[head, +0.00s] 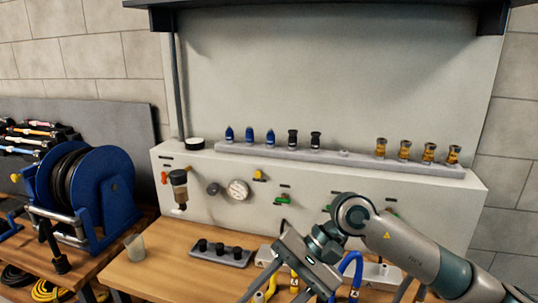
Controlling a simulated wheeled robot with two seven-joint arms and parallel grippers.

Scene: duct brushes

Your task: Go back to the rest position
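My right gripper (284,281) comes in from the right at the bottom centre of the head view, over the wooden bench (165,255). Its two fingers point down and left and stand apart, with their ends near the lower picture edge. I see nothing held between them. A yellow hose (270,288) and a blue hose (354,268) show close to the gripper, partly hidden by it; I cannot tell whether it touches them. My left gripper is not in view.
A grey panel (330,190) with a gauge (238,190) and valves stands behind the bench. A rail (345,158) on it carries blue, black and brass fittings. A blue hose reel (105,190), a cup (135,247) and a small black-knobbed block (222,256) are at left.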

